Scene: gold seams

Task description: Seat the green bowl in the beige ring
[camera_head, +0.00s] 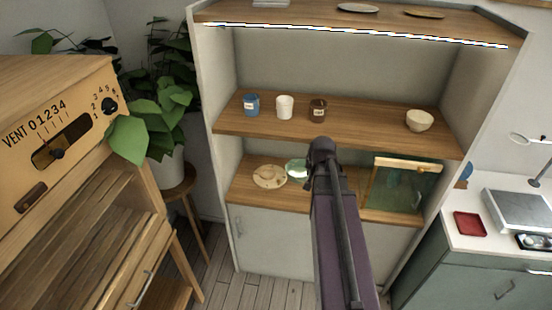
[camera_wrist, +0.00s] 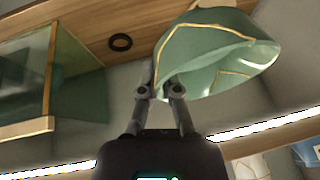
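The bowl seems held a little above the shelf boards. A beige round piece with a ring shape (camera_head: 268,176) lies on the shelf just left of the bowl in the head view. In the wrist view the bowl hides most of what lies behind it.
A green glass case with a wooden top edge (camera_head: 405,185) stands right of my arm. A dark ring (camera_wrist: 120,42) lies on the wood between case and bowl. The shelf above (camera_head: 355,125) holds a blue jar (camera_head: 252,105), white cup (camera_head: 285,107), brown jar (camera_head: 318,110) and cream bowl (camera_head: 419,120).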

